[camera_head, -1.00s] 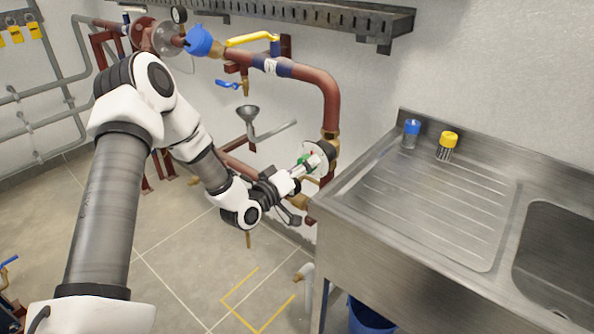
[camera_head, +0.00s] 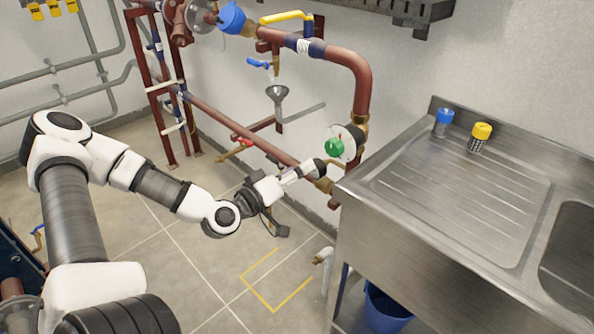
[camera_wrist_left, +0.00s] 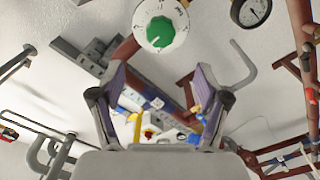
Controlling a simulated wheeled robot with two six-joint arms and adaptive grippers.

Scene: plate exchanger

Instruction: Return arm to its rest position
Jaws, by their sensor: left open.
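My left arm comes in from the left in the head view. My left gripper (camera_head: 298,198) is open and empty, low in front of the pipework. In the left wrist view its two fingers (camera_wrist_left: 156,108) stand wide apart with nothing between them. The green knob (camera_head: 335,148) on a white round dial sits on the red pipe, just above and beyond the gripper. It also shows at the top of the left wrist view (camera_wrist_left: 159,32), clear of the fingers. My right gripper is not in view.
A steel sink unit (camera_head: 450,190) stands at the right, its edge close to the gripper. A blue-capped jar (camera_head: 443,122) and a yellow-capped jar (camera_head: 479,137) stand on it. A funnel (camera_head: 277,94) is on the wall piping. Open tiled floor (camera_head: 175,250) lies below the arm.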

